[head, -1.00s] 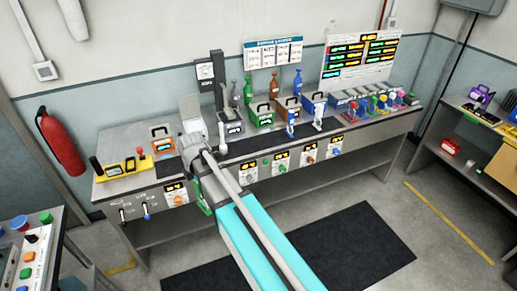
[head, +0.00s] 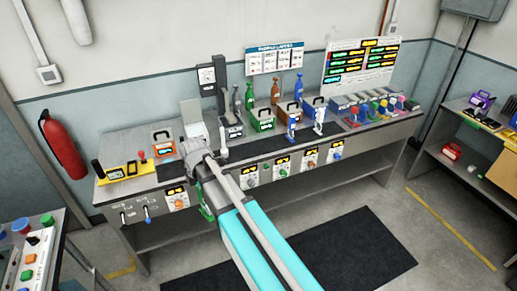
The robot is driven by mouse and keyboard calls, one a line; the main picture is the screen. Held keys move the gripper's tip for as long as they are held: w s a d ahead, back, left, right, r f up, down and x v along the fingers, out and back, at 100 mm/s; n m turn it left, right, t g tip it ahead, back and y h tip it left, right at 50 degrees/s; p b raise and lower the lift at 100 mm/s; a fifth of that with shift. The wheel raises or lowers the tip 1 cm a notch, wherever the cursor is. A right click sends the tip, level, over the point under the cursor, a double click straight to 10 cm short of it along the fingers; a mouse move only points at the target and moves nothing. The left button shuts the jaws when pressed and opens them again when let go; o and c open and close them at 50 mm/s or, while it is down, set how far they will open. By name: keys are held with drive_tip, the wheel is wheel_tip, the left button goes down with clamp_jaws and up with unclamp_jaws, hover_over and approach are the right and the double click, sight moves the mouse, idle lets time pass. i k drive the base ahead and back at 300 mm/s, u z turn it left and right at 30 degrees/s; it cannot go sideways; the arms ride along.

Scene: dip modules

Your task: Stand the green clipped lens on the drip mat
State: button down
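My arm reaches up from the bottom centre to the front of the workbench. My gripper (head: 206,200) is mostly hidden behind its own links, so its fingers cannot be made out. A small green piece (head: 207,213) shows at the left edge of the arm, below the bench front; I cannot tell whether it is the clipped lens or whether it is held. Dark mat strips lie on the bench top, one right of the arm (head: 252,152) and one left of it; I cannot tell which is the drip mat.
A side bench (head: 470,150) stands right, and another table (head: 40,245) lower left.

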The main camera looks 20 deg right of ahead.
sight(244, 151)
drive_tip(key=z, duration=0.35)
drive_tip(key=i, duration=1.1)
drive_tip(key=z, duration=0.25)
